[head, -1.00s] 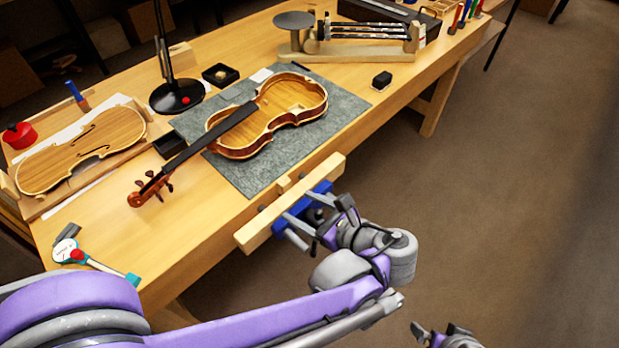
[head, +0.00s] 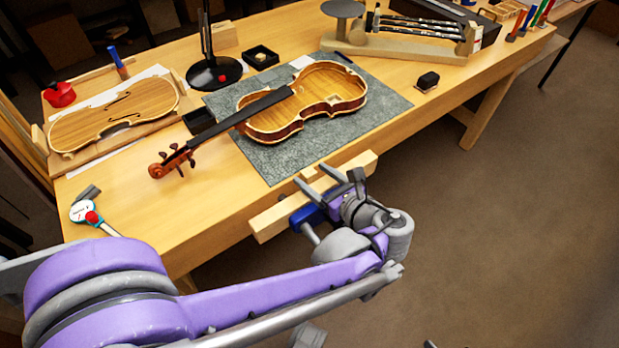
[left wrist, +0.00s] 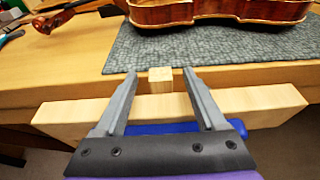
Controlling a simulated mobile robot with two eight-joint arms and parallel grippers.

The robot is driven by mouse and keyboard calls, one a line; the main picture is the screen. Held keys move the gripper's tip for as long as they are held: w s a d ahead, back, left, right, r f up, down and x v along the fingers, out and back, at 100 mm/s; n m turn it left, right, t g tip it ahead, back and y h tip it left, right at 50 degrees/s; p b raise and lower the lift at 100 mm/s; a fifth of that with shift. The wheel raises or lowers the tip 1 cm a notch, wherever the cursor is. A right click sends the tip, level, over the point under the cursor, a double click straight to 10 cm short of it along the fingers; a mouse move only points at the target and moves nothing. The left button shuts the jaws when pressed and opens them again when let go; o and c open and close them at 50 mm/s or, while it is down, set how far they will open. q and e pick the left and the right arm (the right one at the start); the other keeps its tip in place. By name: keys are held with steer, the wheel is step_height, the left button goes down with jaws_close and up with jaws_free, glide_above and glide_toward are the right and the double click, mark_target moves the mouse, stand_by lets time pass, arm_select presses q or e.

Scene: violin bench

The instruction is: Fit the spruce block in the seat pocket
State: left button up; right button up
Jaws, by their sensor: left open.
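A small pale wood block (left wrist: 160,79), which looks like the spruce block, stands upright at the bench's front edge, behind the long wooden vise jaw. It also shows in the head view (head: 308,174). My left gripper (left wrist: 160,72) is open, with one finger on each side of the block and a gap on both sides. In the head view the left gripper (head: 311,175) reaches over the vise jaw (head: 275,218). The open violin body (head: 305,100) lies on a grey mat, with its neck toward the left. I cannot clearly make out the seat pocket. My right gripper is not recognizable.
The grey mat (head: 385,103) has free room around the violin. A violin plate (head: 112,118) lies in a wooden cradle at left. A black lamp base (head: 214,75), small dark trays and a dark block (head: 428,80) stand around the mat. A dial gauge (head: 84,211) lies front left.

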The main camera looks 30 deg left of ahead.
arm_select(q)
steer(key=shift+w+a+f, duration=0.15)
steer(key=shift+w+a, duration=0.05)
steer(key=shift+a, duration=0.3)
jaws_close()
